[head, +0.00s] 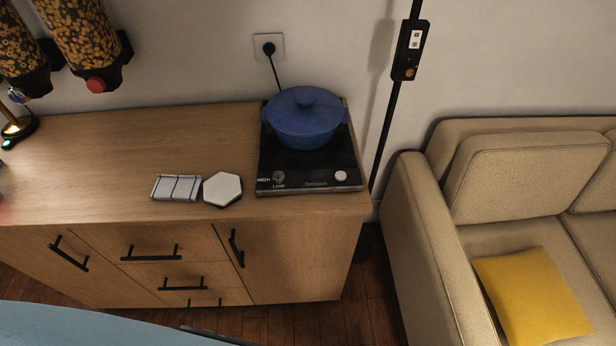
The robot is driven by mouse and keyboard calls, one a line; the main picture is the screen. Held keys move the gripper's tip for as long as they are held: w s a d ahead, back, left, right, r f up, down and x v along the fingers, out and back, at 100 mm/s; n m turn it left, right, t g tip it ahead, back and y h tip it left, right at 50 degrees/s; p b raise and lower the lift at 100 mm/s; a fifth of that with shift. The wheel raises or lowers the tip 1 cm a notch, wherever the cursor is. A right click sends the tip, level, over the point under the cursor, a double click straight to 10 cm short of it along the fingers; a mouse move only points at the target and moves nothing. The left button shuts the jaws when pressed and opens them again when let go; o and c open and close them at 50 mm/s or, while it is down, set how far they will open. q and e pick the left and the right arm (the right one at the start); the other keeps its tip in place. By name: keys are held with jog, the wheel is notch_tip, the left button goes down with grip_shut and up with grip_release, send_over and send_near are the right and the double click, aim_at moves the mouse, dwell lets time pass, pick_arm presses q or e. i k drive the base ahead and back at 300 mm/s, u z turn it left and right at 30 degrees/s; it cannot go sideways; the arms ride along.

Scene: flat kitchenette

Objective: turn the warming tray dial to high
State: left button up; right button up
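The black warming tray (350,165) sits at the right end of the wooden counter. A blue lidded pot (305,120) stands on its back part. On the tray's front strip, at the left, is a small grey dial (279,176), with HIGH printed to its left and LOW below it. I cannot tell the dial's exact pointing. A round white knob or light (341,176) is at the strip's right. Neither of my grippers shows in the head view.
A striped cloth or tile (176,188) and a white hexagonal coaster (223,189) lie left of the tray. Cereal dispensers (85,40) hang at upper left. A black pole with a switch box (410,50) and a beige sofa (425,240) stand at right. The counter's left middle (110,150) is clear.

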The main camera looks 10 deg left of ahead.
aim_at(278, 176)
jog(key=z, duration=0.1)
jog(key=k, duration=1)
jog(key=u, duration=1.3)
jog(key=i, duration=1)
jog(key=z, duration=0.2)
